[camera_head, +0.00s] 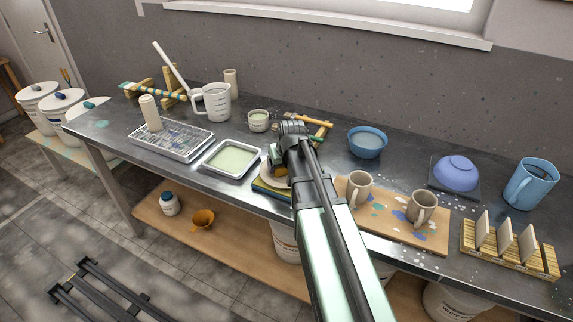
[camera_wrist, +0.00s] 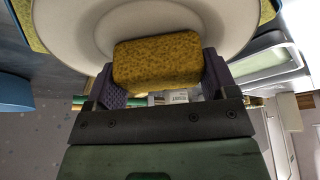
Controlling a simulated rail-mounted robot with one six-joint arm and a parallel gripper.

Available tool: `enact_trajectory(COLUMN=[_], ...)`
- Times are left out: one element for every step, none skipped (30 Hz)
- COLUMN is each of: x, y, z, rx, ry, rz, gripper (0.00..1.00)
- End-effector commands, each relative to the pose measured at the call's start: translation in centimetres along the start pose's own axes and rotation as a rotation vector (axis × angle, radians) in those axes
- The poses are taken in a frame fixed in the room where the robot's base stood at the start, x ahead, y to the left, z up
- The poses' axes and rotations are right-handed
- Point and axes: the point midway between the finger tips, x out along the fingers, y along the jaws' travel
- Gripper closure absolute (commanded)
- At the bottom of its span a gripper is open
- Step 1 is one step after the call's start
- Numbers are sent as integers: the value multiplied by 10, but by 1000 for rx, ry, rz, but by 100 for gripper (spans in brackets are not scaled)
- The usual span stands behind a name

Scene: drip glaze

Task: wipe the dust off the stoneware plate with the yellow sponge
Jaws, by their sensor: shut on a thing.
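In the wrist view, my gripper (camera_wrist: 158,78) is shut on the yellow sponge (camera_wrist: 157,62), with a purple-grey jaw on each side of it. The sponge overlaps the near rim of the pale stoneware plate (camera_wrist: 70,38); I cannot tell whether they touch. The sponge and my gripper hide part of the plate. In the head view, only a small part of the plate (camera_head: 273,182) shows left of my arm, above a yellow and blue thing on the bench. I cannot make out dust on the plate.
A tray of pale green glaze (camera_head: 232,159) lies left of my arm, with a small cup (camera_head: 258,121) behind it. A blue bowl (camera_head: 367,142) stands behind to the right. Two mugs (camera_head: 358,188) (camera_head: 421,207) stand on a spattered board (camera_head: 388,222) at right.

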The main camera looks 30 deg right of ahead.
Motion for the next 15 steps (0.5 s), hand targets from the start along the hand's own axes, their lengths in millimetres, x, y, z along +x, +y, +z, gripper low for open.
enact_trajectory(x=[1, 1, 2, 2, 1, 1, 0, 0, -1, -2, -3, -5, -6, -7, -8], y=[0, 0, 0, 0, 0, 1, 2, 3, 5, 7, 10, 13, 16, 18, 20], z=[0, 1, 1, 1, 1, 2, 2, 4, 6, 8, 10, 13, 15, 17, 18], rx=[0, 0, 0, 0, 0, 0, 1, 1, 1, 1, 1, 2, 2, 2, 1], ry=[0, 0, 0, 0, 0, 0, 0, 0, 0, 0, 0, 0, 0, 0, 0], rz=[0, 0, 0, 0, 0, 0, 0, 0, 0, 0, 0, 0, 0, 0, 0], gripper=[59, 59, 59, 59, 59, 59, 59, 59, 59, 59, 59, 59, 59, 59, 59])
